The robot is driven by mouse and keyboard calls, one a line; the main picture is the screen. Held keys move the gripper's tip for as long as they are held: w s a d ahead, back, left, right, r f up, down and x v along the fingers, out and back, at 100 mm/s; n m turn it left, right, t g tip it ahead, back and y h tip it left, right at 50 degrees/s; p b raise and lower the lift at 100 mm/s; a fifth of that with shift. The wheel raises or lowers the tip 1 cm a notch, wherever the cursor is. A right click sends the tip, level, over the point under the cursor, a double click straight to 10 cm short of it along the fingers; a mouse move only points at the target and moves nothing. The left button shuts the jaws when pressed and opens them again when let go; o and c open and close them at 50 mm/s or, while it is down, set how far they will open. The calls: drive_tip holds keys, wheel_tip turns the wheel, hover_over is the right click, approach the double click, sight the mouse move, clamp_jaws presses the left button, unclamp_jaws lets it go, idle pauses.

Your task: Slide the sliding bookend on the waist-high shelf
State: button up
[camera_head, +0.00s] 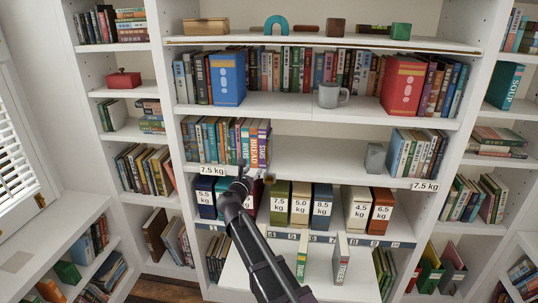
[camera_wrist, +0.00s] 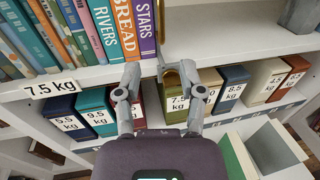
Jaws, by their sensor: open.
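The waist-high shelf (camera_head: 320,165) holds a row of books at its left, ending with the purple STARS book (camera_head: 263,143). A thin brass bookend (camera_wrist: 161,45) stands against STARS in the wrist view, with a brass piece (camera_wrist: 172,70) at the shelf's front edge. My gripper (camera_wrist: 161,72) is open at that edge, one finger on each side, the brass piece nearer the right finger. I cannot tell whether they touch. In the head view my gripper (camera_head: 252,180) hides part of this area.
A grey block (camera_head: 375,158) stands beside the books (camera_head: 416,155) at the shelf's right. The shelf between STARS and the block is clear. Labelled weight boxes (camera_head: 300,203) stand just below. Two 7.5 kg labels (camera_head: 425,185) mark the front edge.

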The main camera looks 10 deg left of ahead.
sight(266, 154)
drive_tip(key=shift+w, duration=0.15)
drive_tip(key=x, duration=1.3)
drive_tip(key=shift+w+d+f, duration=0.1)
drive_tip(key=shift+w+d, duration=0.1)
drive_tip(key=shift+w, duration=0.05)
clamp_jaws()
